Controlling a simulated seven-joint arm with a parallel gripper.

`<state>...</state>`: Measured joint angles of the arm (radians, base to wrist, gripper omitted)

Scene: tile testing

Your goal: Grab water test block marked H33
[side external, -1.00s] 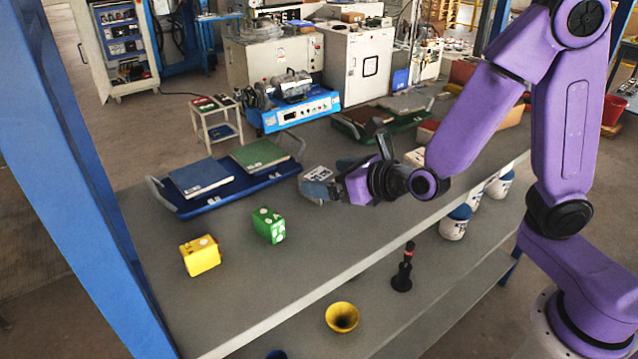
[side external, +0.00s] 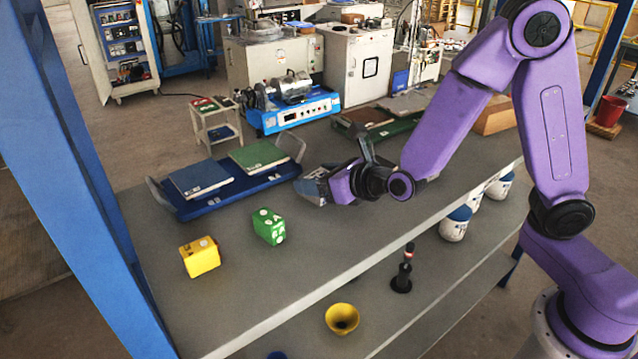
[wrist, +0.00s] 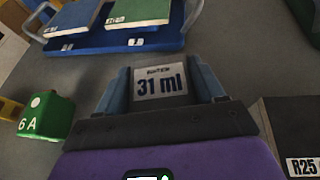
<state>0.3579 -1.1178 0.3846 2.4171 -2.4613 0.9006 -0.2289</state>
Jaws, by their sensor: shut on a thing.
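My gripper (wrist: 163,85) is shut on a grey block with a white label (wrist: 160,82) in the wrist view. The blue-grey fingers stand on both sides of the block. In the side view my gripper (side external: 316,187) is low over the grey table, beside the blue tray's right end, and mostly hides the block. I cannot tell if the block touches the table. No label reading H33 is legible in either view.
A green block (side external: 268,227) and a yellow block (side external: 200,257) stand at the table's front left. A blue tray (side external: 222,203) holds two tiles. White-and-blue containers (side external: 455,224) are on the lower shelf.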

